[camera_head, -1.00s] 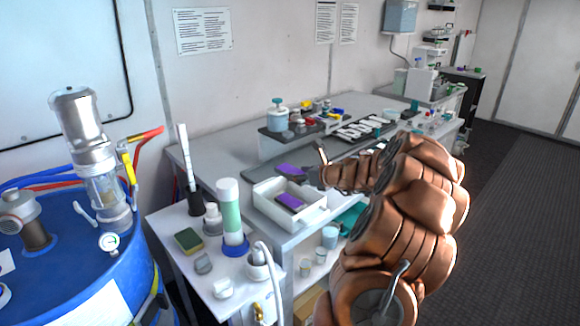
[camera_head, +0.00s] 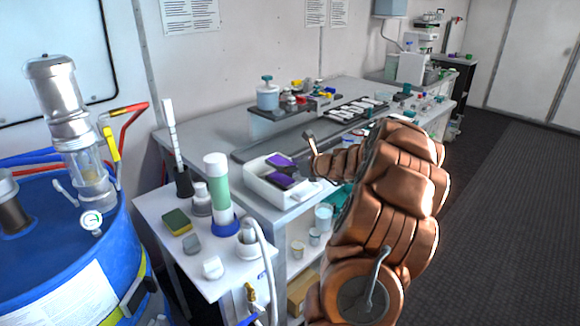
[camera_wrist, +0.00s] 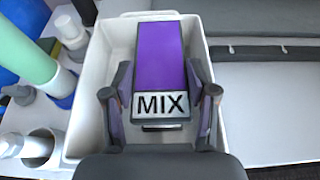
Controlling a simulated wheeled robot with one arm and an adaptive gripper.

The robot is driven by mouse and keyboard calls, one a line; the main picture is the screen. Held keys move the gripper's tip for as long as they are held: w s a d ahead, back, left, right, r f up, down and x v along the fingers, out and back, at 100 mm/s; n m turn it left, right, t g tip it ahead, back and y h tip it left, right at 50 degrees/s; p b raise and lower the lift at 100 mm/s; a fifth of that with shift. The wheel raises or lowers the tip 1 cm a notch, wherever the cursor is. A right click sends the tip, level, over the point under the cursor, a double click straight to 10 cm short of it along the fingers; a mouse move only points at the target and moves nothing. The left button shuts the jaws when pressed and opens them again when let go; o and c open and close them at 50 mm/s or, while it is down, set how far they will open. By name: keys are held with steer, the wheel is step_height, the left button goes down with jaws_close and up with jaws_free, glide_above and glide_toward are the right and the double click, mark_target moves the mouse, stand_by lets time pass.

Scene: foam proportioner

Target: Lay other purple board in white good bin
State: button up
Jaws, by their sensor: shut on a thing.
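My gripper (camera_wrist: 160,100) is shut on a purple board (camera_wrist: 160,55) with a white end marked MIX. In the wrist view this board lies between the fingers, over the inside of the white bin (camera_wrist: 84,110). In the head view the held purple board (camera_head: 280,160) is at the back part of the white bin (camera_head: 262,191). A second purple board (camera_head: 281,181) lies inside the bin, nearer the front. I cannot tell whether the held board touches the bin or the other board. The wrist view does not clearly show the second board.
A green-and-white cylinder (camera_head: 217,188) on a blue base stands left of the bin, with a sponge (camera_head: 177,221) and small jars nearby. A dark mat (camera_head: 255,153) lies behind the bin. A blue drum (camera_head: 60,240) stands at the left.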

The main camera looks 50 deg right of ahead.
steer(key=o, duration=1.2)
steer(key=shift+o, duration=0.2)
steer(key=shift+s, duration=0.1)
steer(key=v, duration=1.1)
steer(key=shift+s+a+r, duration=0.1)
steer(key=shift+s+r, duration=0.15)
steer(key=shift+s, duration=0.1)
